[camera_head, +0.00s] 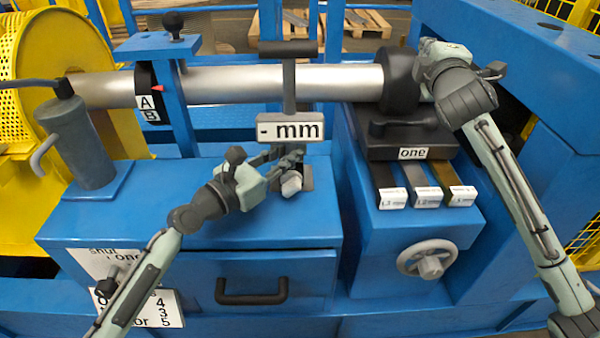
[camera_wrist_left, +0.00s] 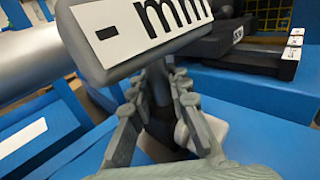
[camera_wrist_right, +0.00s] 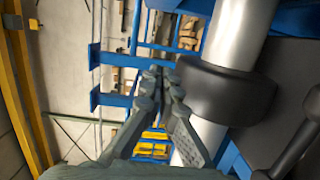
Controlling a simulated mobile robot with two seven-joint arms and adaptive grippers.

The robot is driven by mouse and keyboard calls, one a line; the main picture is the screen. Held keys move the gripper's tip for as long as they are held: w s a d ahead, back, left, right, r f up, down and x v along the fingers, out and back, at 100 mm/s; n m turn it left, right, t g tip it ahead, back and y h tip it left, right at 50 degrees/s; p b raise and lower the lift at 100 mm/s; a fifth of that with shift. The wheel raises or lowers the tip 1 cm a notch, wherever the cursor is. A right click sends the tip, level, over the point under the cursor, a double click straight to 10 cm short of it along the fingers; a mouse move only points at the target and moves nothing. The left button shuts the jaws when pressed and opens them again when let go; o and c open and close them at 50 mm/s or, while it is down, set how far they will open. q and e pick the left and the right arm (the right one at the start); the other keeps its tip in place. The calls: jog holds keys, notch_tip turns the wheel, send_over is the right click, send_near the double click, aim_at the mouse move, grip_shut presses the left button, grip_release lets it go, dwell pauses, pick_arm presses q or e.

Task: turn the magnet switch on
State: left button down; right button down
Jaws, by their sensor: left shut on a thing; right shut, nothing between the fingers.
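No part is legibly marked as the magnet switch. A small dark knob (camera_head: 107,288) sits by a partly covered white label (camera_head: 92,262) on the lower left front. A black block with a lever-like top (camera_head: 400,127), labelled "one", stands on the right blue block. My left gripper (camera_head: 291,153) is shut on a dark post (camera_wrist_left: 158,118) below the "- mm" sign (camera_head: 290,127); the sign also fills the top of the left wrist view (camera_wrist_left: 140,30). My right gripper (camera_wrist_right: 158,75) is shut and empty beside the shaft's black collar (camera_wrist_right: 225,92); its fingertips are unclear in the head view.
A silver shaft (camera_head: 225,85) crosses the back. Three labelled bars (camera_head: 424,180) and a handwheel (camera_head: 429,262) are at the right. A grey cylinder with a lever (camera_head: 78,145) and a yellow guard (camera_head: 30,50) stand left. A drawer handle (camera_head: 251,292) is in front.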

notch_tip(320, 180, up, 16)
jog(key=w+m+y, duration=0.1)
jog(key=m+y, duration=0.2)
jog(key=y, duration=0.4)
jog(key=s+a+r+n+y, duration=0.1)
jog(key=s+a+r+y, duration=0.2)
jog(key=r, duration=0.4)
jog(key=s+r+n+y, duration=0.1)
jog(key=s+r+y, duration=0.2)
jog(key=r+y, duration=0.3)
jog(key=n+g, duration=0.3)
jog(key=g, duration=1.4)
send_near(300, 184)
notch_tip(300, 184, up, 3)
jog(key=shift+g, duration=0.3)
jog(key=x, duration=1)
jog(key=shift+w+f, duration=0.15)
jog(key=shift+f, duration=0.05)
